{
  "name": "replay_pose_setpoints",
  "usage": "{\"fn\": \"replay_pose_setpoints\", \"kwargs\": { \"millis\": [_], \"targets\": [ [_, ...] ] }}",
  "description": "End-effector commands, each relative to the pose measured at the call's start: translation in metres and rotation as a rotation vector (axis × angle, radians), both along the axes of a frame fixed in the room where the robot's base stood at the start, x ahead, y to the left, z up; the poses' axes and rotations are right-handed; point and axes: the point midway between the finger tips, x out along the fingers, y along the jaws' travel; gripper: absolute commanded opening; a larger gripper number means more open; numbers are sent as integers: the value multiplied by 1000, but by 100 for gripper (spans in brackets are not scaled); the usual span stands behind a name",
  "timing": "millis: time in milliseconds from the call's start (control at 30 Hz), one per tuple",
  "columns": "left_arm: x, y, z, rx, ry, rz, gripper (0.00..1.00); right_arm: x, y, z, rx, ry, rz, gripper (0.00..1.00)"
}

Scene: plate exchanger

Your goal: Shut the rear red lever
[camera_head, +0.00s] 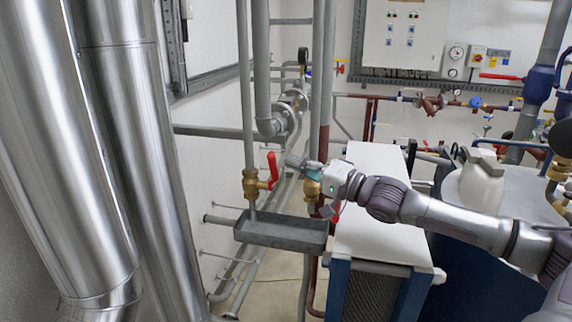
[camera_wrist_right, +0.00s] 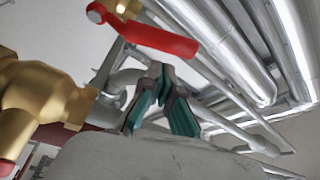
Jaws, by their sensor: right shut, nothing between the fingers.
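A red lever (camera_head: 272,170) stands roughly upright beside the left brass valve (camera_head: 250,185), which sits on a vertical grey pipe. A second brass valve (camera_head: 311,190) is to its right, partly behind my right gripper (camera_head: 293,160). Some red of another lever (camera_head: 337,212) shows below that gripper. I cannot tell for certain which lever is the rear one. In the right wrist view, a red lever (camera_wrist_right: 150,30) lies beyond my shut, empty fingers (camera_wrist_right: 160,80), seemingly apart from them. A brass valve (camera_wrist_right: 45,100) is close at left. My left gripper is out of view.
A grey drip tray (camera_head: 280,232) is below the valves. A white-topped heat exchanger (camera_head: 372,240) stands right of them, under my right arm. Large metal ducts (camera_head: 120,150) fill the left side. Vertical pipes (camera_head: 262,60) crowd the space behind the valves.

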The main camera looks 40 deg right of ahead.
Motion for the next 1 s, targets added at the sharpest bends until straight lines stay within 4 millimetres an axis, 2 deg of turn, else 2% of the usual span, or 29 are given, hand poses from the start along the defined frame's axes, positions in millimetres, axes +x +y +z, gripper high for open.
{"fn": "replay_pose_setpoints", "kwargs": {
  "millis": [67, 367, 633, 1000],
  "targets": [
    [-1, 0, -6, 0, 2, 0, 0, 4, 1, 2, -2, -6, -1, 0],
    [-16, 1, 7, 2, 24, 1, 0, 17, 4, 6, 4, -3, -6, 0],
    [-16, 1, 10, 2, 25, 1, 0, 25, 9, 5, 1, 0, -2, 0],
    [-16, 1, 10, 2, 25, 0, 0, 26, 11, 3, 1, 1, 0, 0]
  ]
}}
